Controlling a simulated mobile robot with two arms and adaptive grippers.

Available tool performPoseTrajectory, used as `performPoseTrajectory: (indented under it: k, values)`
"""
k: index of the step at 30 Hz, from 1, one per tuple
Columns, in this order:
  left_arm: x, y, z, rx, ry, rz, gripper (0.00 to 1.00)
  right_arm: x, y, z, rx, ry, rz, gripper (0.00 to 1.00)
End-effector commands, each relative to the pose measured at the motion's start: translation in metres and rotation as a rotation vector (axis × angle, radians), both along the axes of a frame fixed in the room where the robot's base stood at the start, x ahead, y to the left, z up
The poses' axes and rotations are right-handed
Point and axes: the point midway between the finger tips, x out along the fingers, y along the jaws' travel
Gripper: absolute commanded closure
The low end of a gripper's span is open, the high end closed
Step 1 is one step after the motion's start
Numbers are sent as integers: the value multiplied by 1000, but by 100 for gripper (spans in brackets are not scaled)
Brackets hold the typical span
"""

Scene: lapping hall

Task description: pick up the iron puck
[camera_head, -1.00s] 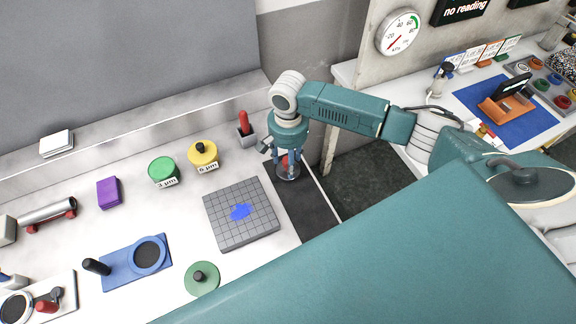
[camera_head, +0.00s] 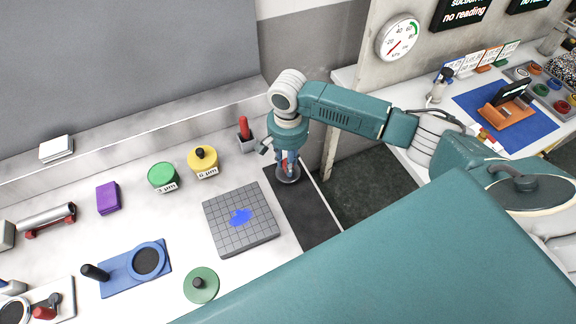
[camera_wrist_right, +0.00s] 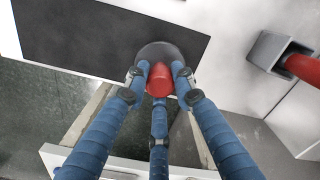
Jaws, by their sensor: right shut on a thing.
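The iron puck (camera_wrist_right: 176,52) is a dark grey disc with a red knob (camera_wrist_right: 160,80), seen in the wrist view. In the head view the puck (camera_head: 288,177) shows below my right gripper (camera_head: 287,163), at the far end of a black mat (camera_head: 310,212). The blue fingers of my right gripper (camera_wrist_right: 158,82) are closed around the red knob. The fingers hide part of the puck, and I cannot tell whether it touches the mat. My left gripper is not in view.
A grey gridded plate (camera_head: 252,236) with a blue patch lies left of the mat. A holder (camera_head: 247,144) with a red handle stands behind it. The bench ends right of the mat, above dark floor.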

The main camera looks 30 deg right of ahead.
Motion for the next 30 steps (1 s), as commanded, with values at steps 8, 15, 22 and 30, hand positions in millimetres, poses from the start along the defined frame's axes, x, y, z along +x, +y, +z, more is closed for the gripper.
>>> performPoseTrajectory:
  k: [8,15,22,30]
  values:
    - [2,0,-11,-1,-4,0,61,3,0,64,2,-10,1,100]
    - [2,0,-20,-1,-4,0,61,2,1,129,2,-8,2,100]
    - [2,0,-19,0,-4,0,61,1,0,171,0,-6,0,100]
    - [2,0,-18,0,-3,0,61,0,0,184,1,-1,0,100]
